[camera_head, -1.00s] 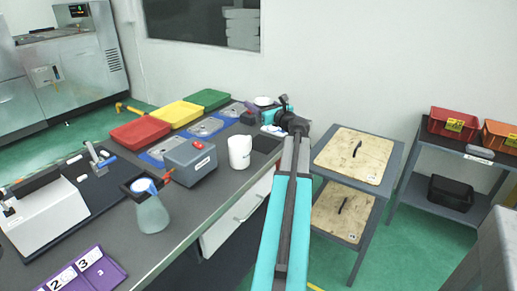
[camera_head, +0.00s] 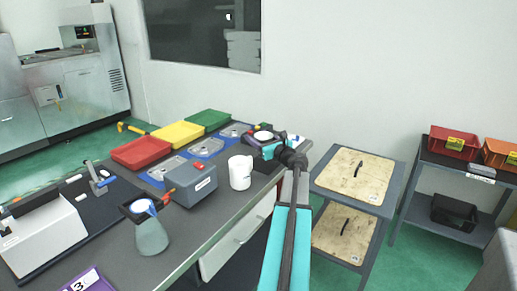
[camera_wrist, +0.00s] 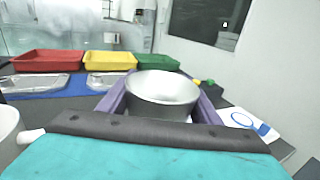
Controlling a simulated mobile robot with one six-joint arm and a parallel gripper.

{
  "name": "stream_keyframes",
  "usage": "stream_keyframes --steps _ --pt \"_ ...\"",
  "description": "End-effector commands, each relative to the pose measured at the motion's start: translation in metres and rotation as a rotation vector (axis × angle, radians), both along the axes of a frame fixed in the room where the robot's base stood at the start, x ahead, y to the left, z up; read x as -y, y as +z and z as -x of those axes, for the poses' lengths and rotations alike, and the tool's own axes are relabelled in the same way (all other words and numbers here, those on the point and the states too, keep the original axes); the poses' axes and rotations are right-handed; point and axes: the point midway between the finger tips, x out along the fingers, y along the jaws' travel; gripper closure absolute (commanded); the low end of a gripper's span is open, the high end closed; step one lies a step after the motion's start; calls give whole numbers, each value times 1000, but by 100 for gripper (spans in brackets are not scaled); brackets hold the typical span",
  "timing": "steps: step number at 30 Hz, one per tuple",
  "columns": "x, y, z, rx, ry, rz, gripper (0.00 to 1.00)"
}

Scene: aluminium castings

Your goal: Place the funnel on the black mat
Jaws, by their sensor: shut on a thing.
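The funnel (camera_wrist: 162,93), a pale metallic round vessel with a wide open top, sits between the purple fingers of my gripper (camera_wrist: 163,103) in the wrist view. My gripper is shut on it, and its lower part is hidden. In the head view the funnel (camera_head: 263,135) shows as a white round top at my gripper (camera_head: 263,140), near the back right of the bench.
A grey box (camera_head: 190,187), a flask (camera_head: 151,236) and red (camera_head: 141,152), yellow (camera_head: 178,134) and green (camera_head: 209,119) trays stand further left. A paper with a blue ring (camera_wrist: 250,124) lies to the right.

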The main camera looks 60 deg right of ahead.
Motion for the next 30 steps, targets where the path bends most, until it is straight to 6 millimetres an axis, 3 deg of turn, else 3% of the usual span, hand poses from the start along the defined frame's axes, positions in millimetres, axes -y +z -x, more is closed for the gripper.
stream_keyframes --steps 14,24,30 --pt "0 -8 -1 0 1 0 67" --pt "-1 -39 -1 0 2 -1 67" --pt "-1 -42 -1 1 2 0 67"
